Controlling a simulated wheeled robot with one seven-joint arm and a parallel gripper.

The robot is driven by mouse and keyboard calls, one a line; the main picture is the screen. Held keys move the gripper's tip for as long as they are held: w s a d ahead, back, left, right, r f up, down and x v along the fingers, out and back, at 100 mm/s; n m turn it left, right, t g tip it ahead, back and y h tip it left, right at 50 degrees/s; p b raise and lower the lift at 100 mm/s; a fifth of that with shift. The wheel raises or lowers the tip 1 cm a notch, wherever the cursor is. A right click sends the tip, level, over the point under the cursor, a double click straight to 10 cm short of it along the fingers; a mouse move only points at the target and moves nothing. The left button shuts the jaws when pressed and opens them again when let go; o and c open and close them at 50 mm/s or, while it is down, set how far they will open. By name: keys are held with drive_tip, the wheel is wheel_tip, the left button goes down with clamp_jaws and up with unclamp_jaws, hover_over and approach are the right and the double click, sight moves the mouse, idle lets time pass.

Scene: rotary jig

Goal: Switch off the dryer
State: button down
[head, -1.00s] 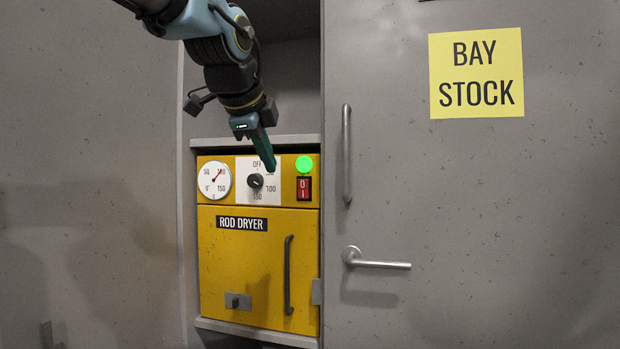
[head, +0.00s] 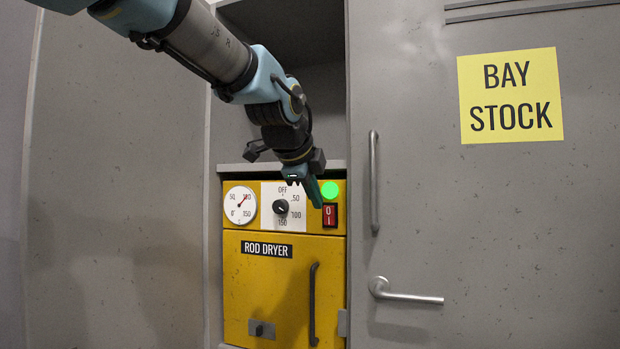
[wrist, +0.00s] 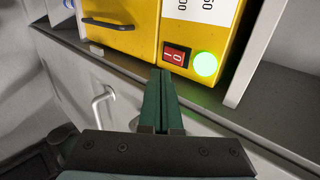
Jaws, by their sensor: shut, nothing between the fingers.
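The yellow rod dryer (head: 237,275) sits in a grey bay. Its red rocker switch (head: 330,215), marked 0 and I, is on the right of its top panel and also shows in the wrist view (wrist: 174,55). The green lamp (head: 330,190) above the switch is lit; it glows in the wrist view too (wrist: 205,65). A black dial (head: 281,208) stands left of the switch. My gripper (head: 317,203) is shut and empty, its green fingers pointing at the panel between dial and switch. In the wrist view its fingertips (wrist: 162,72) are just short of the switch; contact cannot be told.
A round gauge (head: 240,205) is at the panel's left. The dryer door has a dark vertical handle (head: 313,304) and a small latch (head: 261,329). A grey cabinet door (head: 560,240) with bar handle (head: 374,183) and lever handle (head: 405,294) stands to the right.

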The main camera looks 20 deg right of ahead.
sight(326, 192)
drive_tip(key=shift+w+d+f+p, duration=0.2)
drive_tip(key=shift+w+d+p, duration=0.15)
drive_tip(key=shift+w+d, duration=0.4)
drive_tip(key=shift+w+d+f+p, duration=0.25)
drive_tip(key=shift+w+d+p, duration=0.1)
drive_tip(key=shift+w+d, duration=0.4)
drive_tip(key=shift+w+d+f+p, duration=0.2)
drive_tip(key=shift+w+d+p, duration=0.15)
drive_tip(key=shift+w+d, duration=0.35)
drive_tip(key=shift+w+a+r, duration=0.1)
drive_tip(key=p, duration=0.2)
drive_tip(key=shift+w+d+r+g+p, duration=0.2)
drive_tip(key=shift+w+r+g+p, duration=0.05)
drive_tip(key=shift+r+g+p, duration=0.1)
drive_tip(key=shift+d+f, duration=0.1)
drive_tip(key=shift+f, duration=0.2)
drive_tip(key=shift+r+p, duration=0.35)
drive_tip(key=shift+r, duration=0.5)
drive_tip(key=shift+s, duration=0.1)
